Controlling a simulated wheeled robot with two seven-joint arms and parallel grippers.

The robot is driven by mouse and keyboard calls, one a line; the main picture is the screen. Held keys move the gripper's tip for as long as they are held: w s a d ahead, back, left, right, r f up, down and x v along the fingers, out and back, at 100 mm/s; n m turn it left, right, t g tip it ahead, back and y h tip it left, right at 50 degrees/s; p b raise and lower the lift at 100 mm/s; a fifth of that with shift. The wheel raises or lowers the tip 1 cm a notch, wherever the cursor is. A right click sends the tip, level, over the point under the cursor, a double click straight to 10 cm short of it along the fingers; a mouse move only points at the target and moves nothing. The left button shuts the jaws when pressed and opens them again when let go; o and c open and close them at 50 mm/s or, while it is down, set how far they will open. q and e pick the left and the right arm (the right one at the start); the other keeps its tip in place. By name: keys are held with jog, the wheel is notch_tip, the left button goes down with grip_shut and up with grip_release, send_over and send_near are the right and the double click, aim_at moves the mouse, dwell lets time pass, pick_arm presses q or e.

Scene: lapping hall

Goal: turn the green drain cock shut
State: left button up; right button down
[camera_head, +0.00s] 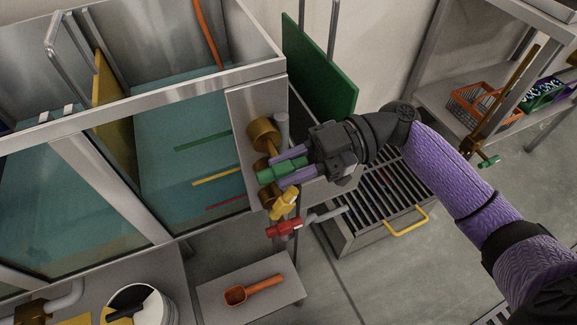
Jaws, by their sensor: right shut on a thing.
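The green drain cock (268,175) sticks out from the steel panel on the right end of the tank. It is the top one of a stack of coloured cocks. My right gripper (285,171) reaches in from the right and is shut on its green handle, with one purple finger above and one below. The fingers hide part of the handle and the spindle behind it. My left gripper is not in view.
A yellow cock (285,204) and a red cock (284,229) sit close below the green one. A slatted drain box (344,240) with a yellow handle stands below on the floor. An orange scoop (252,290) lies on a low shelf. A green board (325,75) stands behind my gripper.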

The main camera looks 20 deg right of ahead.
dwell(0.5)
jog(key=c, duration=0.9)
grip_release()
jog(key=o, duration=0.4)
jog(key=d+r+p, duration=0.1)
jog(key=d, duration=0.9)
jog(key=shift+a, duration=0.1)
